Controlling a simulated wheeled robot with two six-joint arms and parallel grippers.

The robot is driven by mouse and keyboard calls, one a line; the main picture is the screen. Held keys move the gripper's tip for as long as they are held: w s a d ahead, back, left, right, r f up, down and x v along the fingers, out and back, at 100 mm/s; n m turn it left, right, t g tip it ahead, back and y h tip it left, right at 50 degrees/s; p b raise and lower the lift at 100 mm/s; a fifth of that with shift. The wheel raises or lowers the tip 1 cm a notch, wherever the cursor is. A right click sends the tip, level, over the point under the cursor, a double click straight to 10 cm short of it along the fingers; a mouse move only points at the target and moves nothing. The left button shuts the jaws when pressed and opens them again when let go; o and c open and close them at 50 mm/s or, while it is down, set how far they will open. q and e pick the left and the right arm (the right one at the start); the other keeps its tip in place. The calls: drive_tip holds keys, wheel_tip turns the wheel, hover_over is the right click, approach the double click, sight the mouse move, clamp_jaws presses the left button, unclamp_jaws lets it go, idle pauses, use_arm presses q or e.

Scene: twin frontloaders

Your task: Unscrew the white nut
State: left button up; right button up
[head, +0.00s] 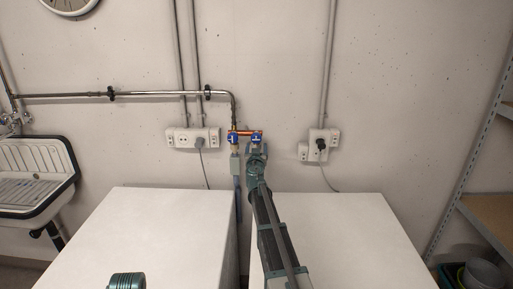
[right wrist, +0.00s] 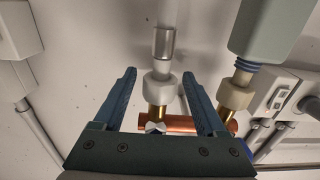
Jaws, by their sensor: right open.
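A white nut (right wrist: 161,90) sits at the end of a pale hose with a grey metal sleeve (right wrist: 163,45). In the right wrist view it is between the two blue fingers of my right gripper (right wrist: 158,78), with gaps on both sides, so the gripper is open around it. A brass fitting shows beyond the nut, by the copper pipe (right wrist: 185,123). In the head view my right gripper (head: 257,152) is just below the right blue valve (head: 256,138) and hides the nut. A second whitish nut (right wrist: 236,95) is to the right, under a grey-green block (right wrist: 262,35). My left gripper is not seen.
The left blue valve (head: 233,138) is close beside the right one. Two white appliances (head: 150,230) (head: 350,225) stand below with a narrow gap. Wall sockets (head: 192,138) (head: 318,145) flank the valves. A sink (head: 35,170) is at left, shelving (head: 480,160) at right.

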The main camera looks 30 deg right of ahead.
drive_tip(key=shift+c, duration=0.3)
clamp_jaws()
drive_tip(key=shift+w+a+m+g+h, duration=0.1)
drive_tip(key=shift+w+m+g+h, duration=0.1)
drive_tip(key=shift+m+g+h, duration=1.5)
drive_tip(key=shift+h, duration=0.3)
drive_tip(key=shift+f+m+g+h, duration=0.1)
drive_tip(key=shift+m+g+h, duration=0.65)
drive_tip(key=shift+g, duration=0.25)
drive_tip(key=shift+s+m+g+h, duration=0.25)
drive_tip(key=shift+m+g, duration=0.1)
drive_tip(key=shift+g, duration=0.05)
unclamp_jaws()
